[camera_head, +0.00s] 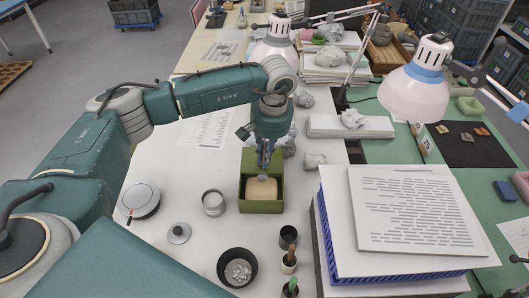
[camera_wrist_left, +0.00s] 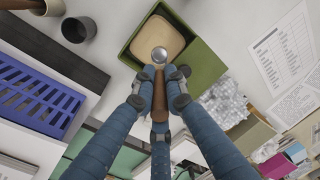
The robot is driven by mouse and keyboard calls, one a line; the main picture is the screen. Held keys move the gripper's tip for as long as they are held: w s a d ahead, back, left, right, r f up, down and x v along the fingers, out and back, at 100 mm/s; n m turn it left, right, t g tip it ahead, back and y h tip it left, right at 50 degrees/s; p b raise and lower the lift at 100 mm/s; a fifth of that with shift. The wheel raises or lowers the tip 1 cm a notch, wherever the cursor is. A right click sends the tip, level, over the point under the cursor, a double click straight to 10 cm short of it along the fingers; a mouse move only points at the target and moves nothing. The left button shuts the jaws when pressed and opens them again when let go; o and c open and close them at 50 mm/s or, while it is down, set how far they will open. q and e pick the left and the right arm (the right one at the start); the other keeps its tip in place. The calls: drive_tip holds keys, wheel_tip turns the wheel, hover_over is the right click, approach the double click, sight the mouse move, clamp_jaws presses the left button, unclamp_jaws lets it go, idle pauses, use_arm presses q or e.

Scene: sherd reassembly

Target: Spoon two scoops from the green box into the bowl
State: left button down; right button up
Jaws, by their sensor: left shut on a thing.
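The open green box (camera_head: 248,208) stands on the white table, with a pale beige filling (camera_head: 262,189) inside. My left gripper (camera_head: 264,168) points down over the box. In the left wrist view the left gripper (camera_wrist_left: 160,75) is shut on a spoon with a brown handle (camera_wrist_left: 159,98) and a round metal head (camera_wrist_left: 159,55). The spoon head appears over the beige filling; whether it touches the filling, or carries any, I cannot tell. A dark bowl (camera_head: 225,262) with light grey pieces in it stands nearer, at the front. My right gripper is out of view.
A metal cup (camera_head: 213,203), a small lid (camera_head: 179,233) and a round white device (camera_head: 141,201) stand left of the box. A dark cup (camera_head: 288,237) and two small pots with handles are at the front. Stacked papers (camera_head: 410,210) over a blue crate rise at right.

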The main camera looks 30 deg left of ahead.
sight(264, 176)
use_arm(q)
drive_tip(key=shift+d+f, duration=0.1)
drive_tip(key=shift+f, duration=0.7)
drive_tip(key=shift+f+b, duration=0.6)
drive_tip(key=shift+f, duration=0.1)
wheel_tip(264, 176, down, 4)
drive_tip(key=b, duration=0.3)
drive_tip(key=shift+r, duration=0.25)
drive_tip(key=shift+a+f+b, duration=0.25)
drive_tip(key=shift+f+b, duration=0.55)
drive_tip(key=shift+f, duration=0.1)
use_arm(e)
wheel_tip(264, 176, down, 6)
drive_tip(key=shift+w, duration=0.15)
use_arm(q)
drive_tip(key=shift+r, duration=0.1)
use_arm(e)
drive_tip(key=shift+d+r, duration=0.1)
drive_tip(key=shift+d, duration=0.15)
